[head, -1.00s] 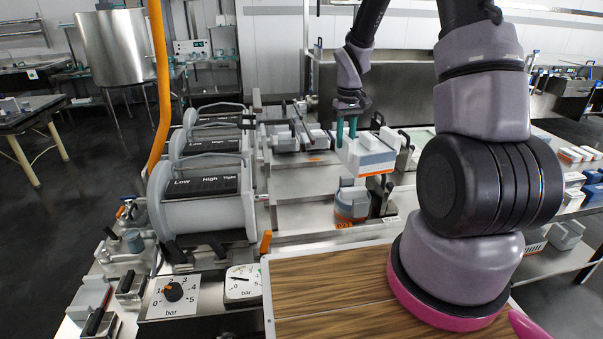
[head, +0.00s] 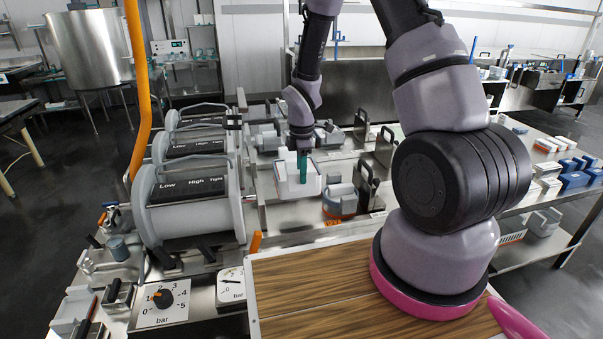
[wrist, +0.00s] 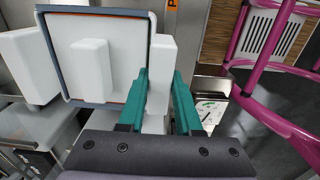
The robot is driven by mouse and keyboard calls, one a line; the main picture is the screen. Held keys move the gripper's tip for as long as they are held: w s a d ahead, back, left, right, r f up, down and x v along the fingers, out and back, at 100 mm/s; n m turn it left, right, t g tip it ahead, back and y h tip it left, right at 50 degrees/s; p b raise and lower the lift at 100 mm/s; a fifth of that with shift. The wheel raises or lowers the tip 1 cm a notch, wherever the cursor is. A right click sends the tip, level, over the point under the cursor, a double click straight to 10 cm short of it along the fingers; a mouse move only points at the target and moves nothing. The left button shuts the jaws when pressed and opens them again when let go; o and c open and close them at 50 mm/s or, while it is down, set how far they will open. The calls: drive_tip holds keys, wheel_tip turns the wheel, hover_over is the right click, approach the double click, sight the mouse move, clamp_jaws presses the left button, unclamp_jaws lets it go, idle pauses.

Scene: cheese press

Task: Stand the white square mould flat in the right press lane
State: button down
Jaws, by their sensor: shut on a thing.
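The white square mould (head: 296,187) hangs from my gripper (head: 302,163) over the steel press bench, left of a round grey-and-white mould. In the wrist view my teal fingers (wrist: 160,100) are shut on a white upright part at the side of the square mould (wrist: 120,58). That view shows its white face with a raised square block, framed by a grey and orange rim. In the head view it looks roughly level. I cannot tell whether its underside touches the bench. The right press lane cannot be singled out with certainty.
The round mould (head: 339,201) with an orange base stands close on the right, beside upright steel plates with black handles (head: 368,184). Large grey drums (head: 188,205) stand on the left. A wood-topped board (head: 320,285) lies in front.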

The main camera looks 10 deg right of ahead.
wheel_tip(320, 180, down, 13)
drive_tip(key=shift+r, duration=0.2)
idle(0.9)
drive_tip(key=c, duration=0.5)
unclamp_jaws()
wheel_tip(320, 180, up, 21)
drive_tip(key=shift+f, duration=0.1)
idle(0.7)
